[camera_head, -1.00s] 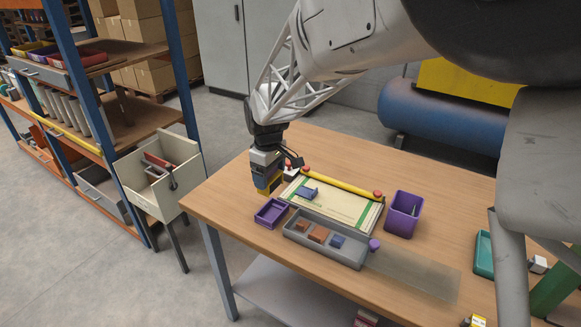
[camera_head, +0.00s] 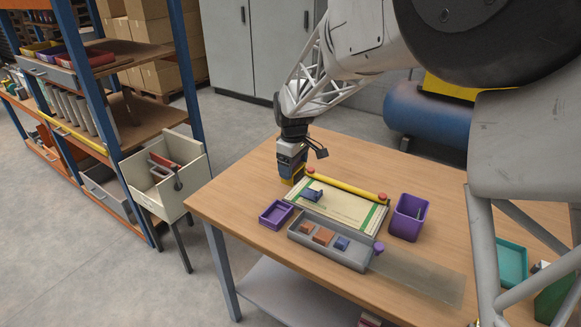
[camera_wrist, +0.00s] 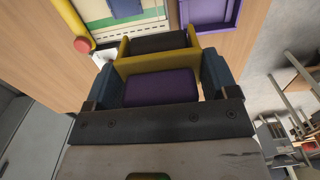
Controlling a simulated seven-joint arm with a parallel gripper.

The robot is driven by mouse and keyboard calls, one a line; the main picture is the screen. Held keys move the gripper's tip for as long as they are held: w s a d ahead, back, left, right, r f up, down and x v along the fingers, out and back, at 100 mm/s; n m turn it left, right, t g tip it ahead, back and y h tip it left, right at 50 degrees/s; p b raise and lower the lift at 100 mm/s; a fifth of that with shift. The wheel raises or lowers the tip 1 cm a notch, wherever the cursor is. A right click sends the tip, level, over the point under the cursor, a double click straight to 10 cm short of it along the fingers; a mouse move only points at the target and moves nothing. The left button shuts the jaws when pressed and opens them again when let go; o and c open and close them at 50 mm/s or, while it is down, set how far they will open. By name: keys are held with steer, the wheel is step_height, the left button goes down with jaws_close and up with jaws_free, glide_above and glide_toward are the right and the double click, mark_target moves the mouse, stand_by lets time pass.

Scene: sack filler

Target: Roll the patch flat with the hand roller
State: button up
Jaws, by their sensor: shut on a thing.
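My gripper (camera_head: 291,157) is shut on the hand roller (camera_head: 290,180), at the back left corner of the cream board. In the wrist view the roller shows a purple grip (camera_wrist: 162,88) between my fingers (camera_wrist: 160,78), and a yellow frame with a dark drum (camera_wrist: 158,42). A blue patch (camera_head: 312,195) lies on the left part of the cream sheet (camera_head: 345,208); part of it looks raised. The patch also shows at the top of the wrist view (camera_wrist: 125,8). The roller is apart from the patch. Whether the drum touches anything is unclear.
A yellow bar (camera_head: 345,185) with red ends runs along the board's back edge. A purple tray (camera_head: 276,214), a grey tray (camera_head: 330,242) with blocks and a purple bin (camera_head: 408,217) stand around it. The table (camera_head: 440,185) is clear at the back.

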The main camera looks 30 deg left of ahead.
steer(key=w, duration=0.2)
steer(key=w+d, duration=0.1)
steer(key=w, duration=0.1)
steer(key=shift+w+d+f, duration=0.15)
steer(key=shift+w+f, duration=0.05)
steer(key=shift+w, duration=0.2)
steer(key=shift+f, duration=0.15)
steer(key=shift+f, duration=3.05)
steer(key=shift+f, duration=0.4)
